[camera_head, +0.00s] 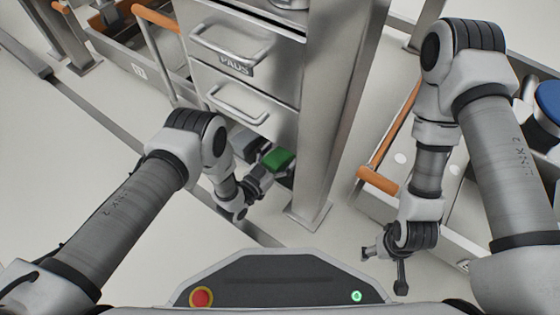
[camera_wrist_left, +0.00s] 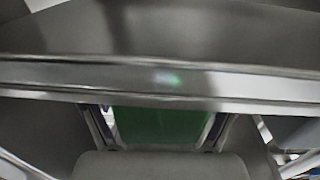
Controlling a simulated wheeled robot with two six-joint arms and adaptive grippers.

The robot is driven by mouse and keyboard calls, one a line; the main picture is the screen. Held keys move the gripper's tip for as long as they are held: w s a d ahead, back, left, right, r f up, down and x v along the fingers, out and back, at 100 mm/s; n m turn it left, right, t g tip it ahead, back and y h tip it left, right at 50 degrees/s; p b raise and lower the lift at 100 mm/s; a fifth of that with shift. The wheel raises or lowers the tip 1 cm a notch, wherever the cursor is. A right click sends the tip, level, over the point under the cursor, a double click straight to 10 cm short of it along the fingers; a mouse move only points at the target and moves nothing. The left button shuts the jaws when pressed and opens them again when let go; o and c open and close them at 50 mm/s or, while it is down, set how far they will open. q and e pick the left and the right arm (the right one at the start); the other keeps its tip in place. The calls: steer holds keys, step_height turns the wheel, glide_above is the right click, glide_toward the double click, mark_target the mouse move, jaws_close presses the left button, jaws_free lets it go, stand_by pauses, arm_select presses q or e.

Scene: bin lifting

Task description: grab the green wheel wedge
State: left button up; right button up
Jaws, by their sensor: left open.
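The green wheel wedge (camera_head: 277,159) is low down below the cabinet's drawers, by the foot of the metal post. My left gripper (camera_head: 270,170) is open and reaches to it. In the left wrist view the green wedge (camera_wrist_left: 158,126) shows between the two fingers (camera_wrist_left: 160,135), with its upper part hidden behind a grey metal edge. I cannot tell whether the fingers touch it. My right gripper (camera_head: 386,266) hangs at the right, open and empty, away from the wedge.
The cabinet (camera_head: 262,68) with handled drawers overhangs the left gripper. A metal post (camera_head: 333,110) stands right beside it. Bins with orange handles stand at the back left (camera_head: 155,17) and right (camera_head: 378,180).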

arm_select(q)
steer(key=c, duration=1.3)
steer(key=shift+r, duration=0.1)
